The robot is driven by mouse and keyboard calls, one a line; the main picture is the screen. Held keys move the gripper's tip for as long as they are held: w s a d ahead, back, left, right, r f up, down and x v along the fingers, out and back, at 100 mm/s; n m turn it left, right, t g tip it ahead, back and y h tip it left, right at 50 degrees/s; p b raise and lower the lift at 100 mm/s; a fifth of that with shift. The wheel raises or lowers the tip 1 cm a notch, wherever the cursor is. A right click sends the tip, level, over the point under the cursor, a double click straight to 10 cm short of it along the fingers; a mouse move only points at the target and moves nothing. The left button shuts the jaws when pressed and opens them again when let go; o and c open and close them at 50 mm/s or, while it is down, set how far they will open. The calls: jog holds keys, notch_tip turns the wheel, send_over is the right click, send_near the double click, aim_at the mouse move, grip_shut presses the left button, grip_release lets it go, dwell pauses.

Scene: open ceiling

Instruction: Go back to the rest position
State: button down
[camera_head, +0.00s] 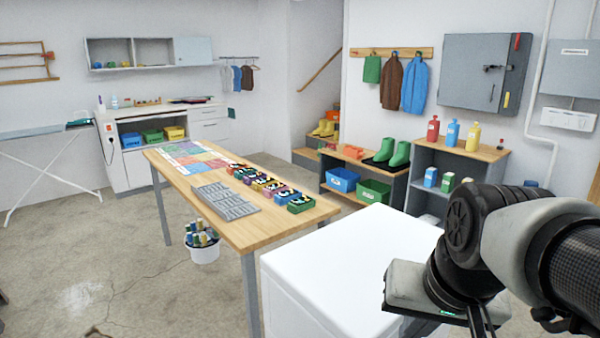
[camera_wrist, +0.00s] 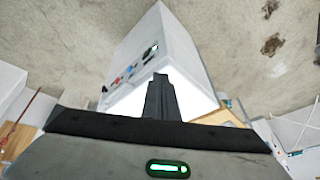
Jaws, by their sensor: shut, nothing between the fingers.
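My gripper shows in the wrist view (camera_wrist: 160,80). Its dark fingers are together and nothing is between them. My arm fills the right side of the head view, folded in front of the white appliance (camera_head: 345,255), and the fingertips are hidden there. In the wrist view the fingers overlap the same kind of white boxy body (camera_wrist: 175,45), with small coloured marks on its side. The distance between the fingers and it cannot be told.
A wooden table (camera_head: 315,215) holds small coloured boxes, a grey slotted tray (camera_head: 225,203) and a coloured sheet. A white bucket (camera_head: 203,252) stands on the floor below it. A grey shelf (camera_head: 455,150) with bottles stands behind my arm. Concrete floor is open at the left.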

notch_tip(320, 180, up, 25)
jog(key=s+a+n+p, duration=0.1)
jog(key=s+n+p, duration=0.1)
jog(key=p, duration=2.1)
jog(key=shift+s+a+f+n+t+p, duration=0.2)
jog(key=shift+a+n+t+p, duration=0.2)
jog(key=shift+n, duration=0.1)
